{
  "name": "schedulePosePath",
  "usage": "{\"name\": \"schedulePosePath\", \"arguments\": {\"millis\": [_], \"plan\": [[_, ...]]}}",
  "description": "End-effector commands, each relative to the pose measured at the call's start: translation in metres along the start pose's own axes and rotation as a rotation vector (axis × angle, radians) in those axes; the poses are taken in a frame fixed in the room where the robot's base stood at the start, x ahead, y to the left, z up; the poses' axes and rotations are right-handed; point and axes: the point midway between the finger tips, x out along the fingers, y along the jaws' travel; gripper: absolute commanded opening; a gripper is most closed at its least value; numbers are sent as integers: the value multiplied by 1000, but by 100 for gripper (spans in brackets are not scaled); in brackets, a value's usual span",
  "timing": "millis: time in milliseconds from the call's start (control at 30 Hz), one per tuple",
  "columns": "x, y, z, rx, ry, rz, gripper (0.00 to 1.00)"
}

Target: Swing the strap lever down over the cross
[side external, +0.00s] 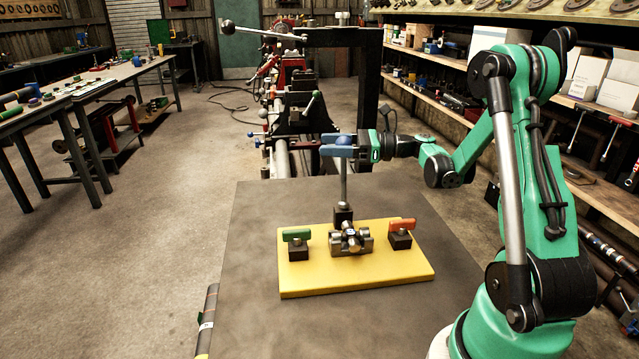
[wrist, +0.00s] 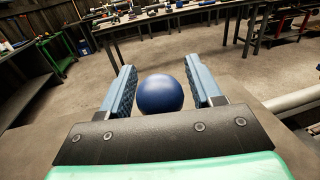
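The strap lever is an upright grey rod (side external: 344,183) standing in a dark block (side external: 343,214) at the back of the yellow plate. Its blue ball knob (wrist: 160,93) sits between the two blue fingers of my gripper (wrist: 160,88) in the wrist view. Narrow gaps show on both sides of the ball, so the fingers look open around it. In the side view my gripper (side external: 338,145) is at the rod's top and hides most of the knob. The metal cross (side external: 350,239) lies in its holder on the yellow plate (side external: 350,279), in front of the lever's base.
A green-handled clamp (side external: 296,236) stands left of the cross and an orange-handled clamp (side external: 401,226) right of it. The grey table (side external: 250,320) is bare around the plate. A dark machine frame (side external: 367,80) stands behind the table.

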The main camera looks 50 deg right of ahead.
Motion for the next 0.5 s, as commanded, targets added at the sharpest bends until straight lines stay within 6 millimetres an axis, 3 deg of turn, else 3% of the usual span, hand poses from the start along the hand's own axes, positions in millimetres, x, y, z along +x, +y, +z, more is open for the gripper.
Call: {"name": "schedulePosePath", "arguments": {"millis": [33, 167, 200, 500], "plan": [[0, 0, 0, 0, 0, 0, 41], [0, 0, 0, 0, 0, 0, 4], [0, 0, 0, 0, 0, 0, 0], [0, 0, 0, 0, 0, 0, 0]]}}
